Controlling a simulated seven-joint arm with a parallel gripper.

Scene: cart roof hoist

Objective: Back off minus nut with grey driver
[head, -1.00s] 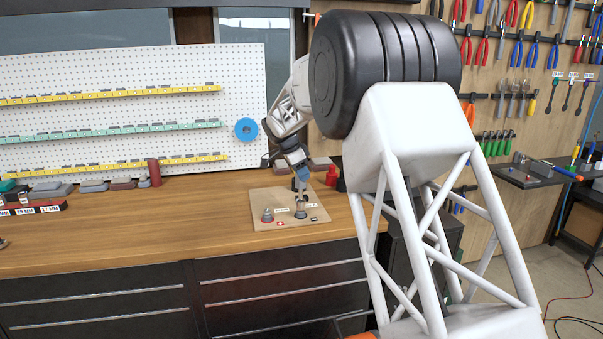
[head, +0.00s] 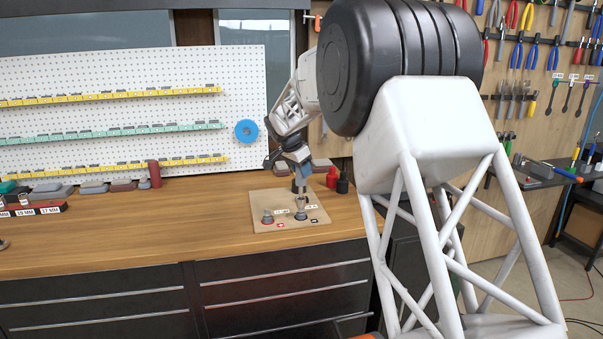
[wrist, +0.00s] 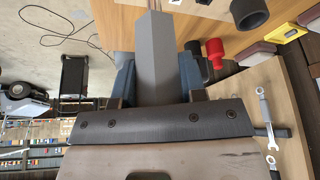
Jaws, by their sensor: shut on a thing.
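My gripper (head: 301,172) points down over the tan board on the bench and is shut on the grey driver (wrist: 152,60). In the wrist view its blue fingers press the driver's grey body from both sides. In the head view the driver's lower end is at the right post (head: 301,213), beside the black minus mark (head: 314,221). The minus nut is hidden or too small to make out. I cannot tell whether the driver touches it. The left post (head: 267,217) stands apart, near the red mark (head: 280,225).
The tan board (head: 257,226) lies on the wooden bench (head: 160,222). A red cap (head: 331,178) and a black cap (head: 342,182) stand behind it to the right. Wrenches (wrist: 265,110) show at the right of the wrist view.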

